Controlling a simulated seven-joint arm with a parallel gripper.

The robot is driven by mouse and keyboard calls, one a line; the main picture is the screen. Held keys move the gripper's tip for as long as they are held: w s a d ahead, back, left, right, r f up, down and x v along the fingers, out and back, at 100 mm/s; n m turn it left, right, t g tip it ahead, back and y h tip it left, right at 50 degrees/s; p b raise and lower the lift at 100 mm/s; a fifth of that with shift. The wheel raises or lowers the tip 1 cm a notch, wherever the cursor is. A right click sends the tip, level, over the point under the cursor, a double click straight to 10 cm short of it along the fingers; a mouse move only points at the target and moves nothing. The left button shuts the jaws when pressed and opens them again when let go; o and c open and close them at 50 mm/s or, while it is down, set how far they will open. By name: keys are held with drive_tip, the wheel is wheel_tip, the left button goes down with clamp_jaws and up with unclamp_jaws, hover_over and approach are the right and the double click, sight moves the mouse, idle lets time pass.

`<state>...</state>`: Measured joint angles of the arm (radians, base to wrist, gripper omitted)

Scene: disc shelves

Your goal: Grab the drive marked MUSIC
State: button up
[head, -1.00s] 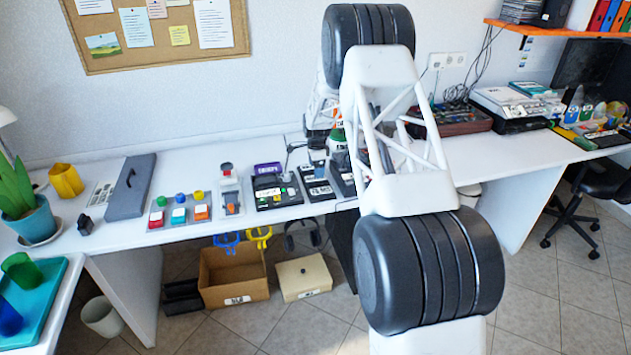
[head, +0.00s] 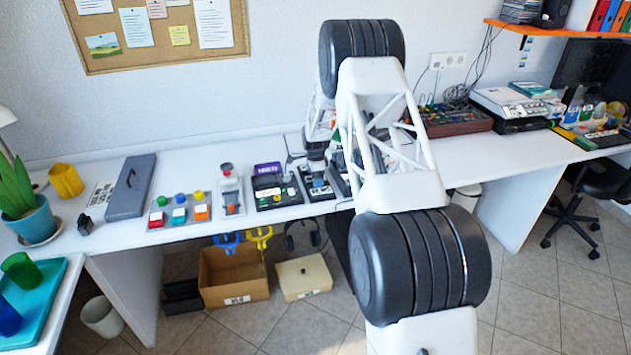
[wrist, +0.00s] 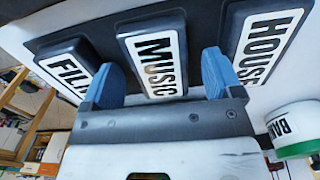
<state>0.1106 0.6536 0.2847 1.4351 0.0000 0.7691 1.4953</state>
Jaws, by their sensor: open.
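The drive marked MUSIC (wrist: 153,62) is a dark block with a white label, in the upper middle of the wrist view. My gripper (wrist: 160,80) is open, with one blue finger at each side of the MUSIC drive in the picture. I cannot tell whether the fingers touch it. The drive marked FILM (wrist: 66,68) lies to the left and the drive marked HOUSE (wrist: 264,45) to the right, all on a dark base. In the head view my gripper (head: 317,163) is over the drives, and the labels are too small or covered to read.
A white and green round container (wrist: 294,132) stands near the HOUSE drive. A box (head: 233,277) stands open on the floor.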

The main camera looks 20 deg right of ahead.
idle(0.5)
drive_tip(key=c, duration=1.1)
